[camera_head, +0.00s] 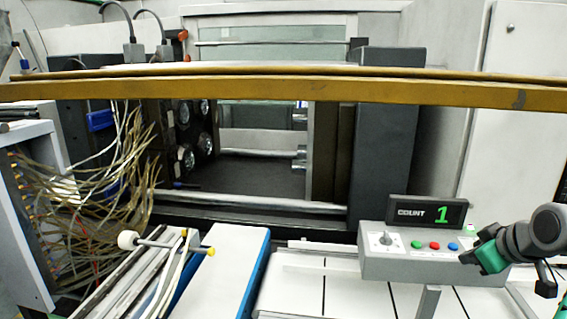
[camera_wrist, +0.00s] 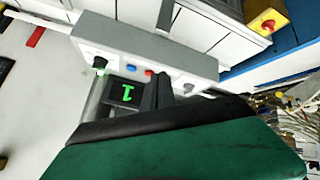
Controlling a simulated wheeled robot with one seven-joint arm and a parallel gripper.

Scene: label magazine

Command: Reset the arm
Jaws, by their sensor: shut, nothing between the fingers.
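My gripper (camera_head: 466,257) is at the right in the head view, by the right end of the grey control box (camera_head: 385,268). In the wrist view my gripper (camera_wrist: 157,88) has its dark fingers together, empty, beyond a green and black body. The fingers appear in front of the control box (camera_wrist: 150,48); I cannot tell the gap or any contact. A count display (camera_head: 427,213) on the box reads a green 1. It also shows, turned over, in the wrist view (camera_wrist: 127,92).
The box carries a knob (camera_head: 386,239) and green, red (camera_head: 434,246) and blue buttons. A yellow rail (camera_head: 280,90) crosses the head view. Loose cables (camera_head: 110,175) hang at left. A white panel with blue edge (camera_head: 222,270) lies in front.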

